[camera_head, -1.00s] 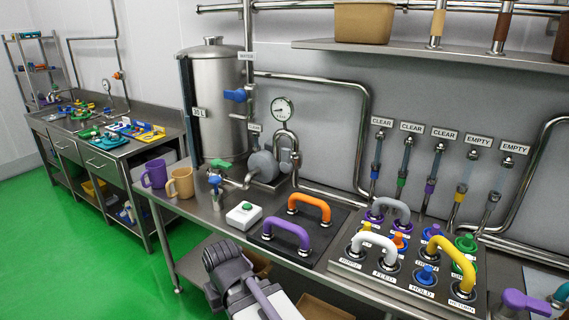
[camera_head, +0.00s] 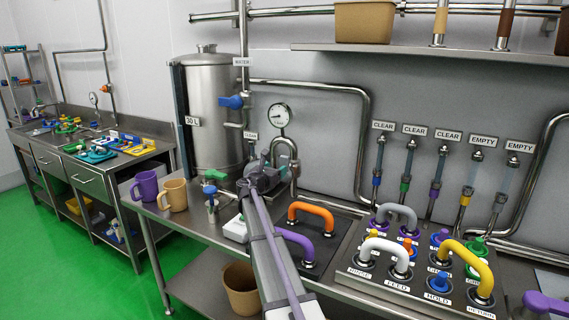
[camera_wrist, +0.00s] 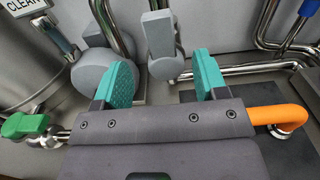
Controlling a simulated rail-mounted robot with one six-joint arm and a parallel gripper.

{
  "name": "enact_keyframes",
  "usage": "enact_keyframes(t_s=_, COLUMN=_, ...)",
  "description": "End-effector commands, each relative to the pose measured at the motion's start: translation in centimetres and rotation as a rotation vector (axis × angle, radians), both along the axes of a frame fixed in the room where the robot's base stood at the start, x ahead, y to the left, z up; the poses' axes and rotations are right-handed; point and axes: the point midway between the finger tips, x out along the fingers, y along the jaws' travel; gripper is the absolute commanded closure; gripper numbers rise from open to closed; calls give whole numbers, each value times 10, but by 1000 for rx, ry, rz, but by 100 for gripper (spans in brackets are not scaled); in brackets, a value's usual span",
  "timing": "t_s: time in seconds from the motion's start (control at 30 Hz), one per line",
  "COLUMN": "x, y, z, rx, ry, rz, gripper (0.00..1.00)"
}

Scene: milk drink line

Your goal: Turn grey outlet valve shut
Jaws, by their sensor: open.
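The grey outlet valve (camera_wrist: 159,36) shows at the top middle of the wrist view, its blocky grey handle standing upright above a rounded grey body on the steel pipework. My gripper (camera_wrist: 163,76) is open, with its two teal finger pads spread apart. The valve appears between and beyond the fingers, and nothing is held. I cannot tell how far the fingers are from it. In the head view my arm reaches over the bench to the pipework below the gauge, and it hides much of the valve area there.
A grey pump (camera_wrist: 104,76) sits left of the valve. A green-handled valve (camera_wrist: 25,124) is at the far left, and an orange handle (camera_wrist: 277,114) is close at the right. The gauge (camera_head: 279,116) is above. Two mugs (camera_head: 174,194) stand at the bench's left.

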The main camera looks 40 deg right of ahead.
Motion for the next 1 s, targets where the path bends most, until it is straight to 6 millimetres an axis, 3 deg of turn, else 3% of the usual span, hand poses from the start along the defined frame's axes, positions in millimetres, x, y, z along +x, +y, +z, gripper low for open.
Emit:
enact_keyframes(t_s=0.4, x=37, y=-79, z=0, rx=3, ry=-4, rz=-2, gripper=34)
enact_keyframes(t_s=0.5, x=40, y=-90, z=0, rx=3, ry=-4, rz=-2, gripper=34)
enact_keyframes(t_s=0.77, x=40, y=-92, z=0, rx=3, ry=-4, rz=-1, gripper=35)
enact_keyframes(t_s=1.0, x=40, y=-92, z=0, rx=3, ry=-4, rz=-1, gripper=58)
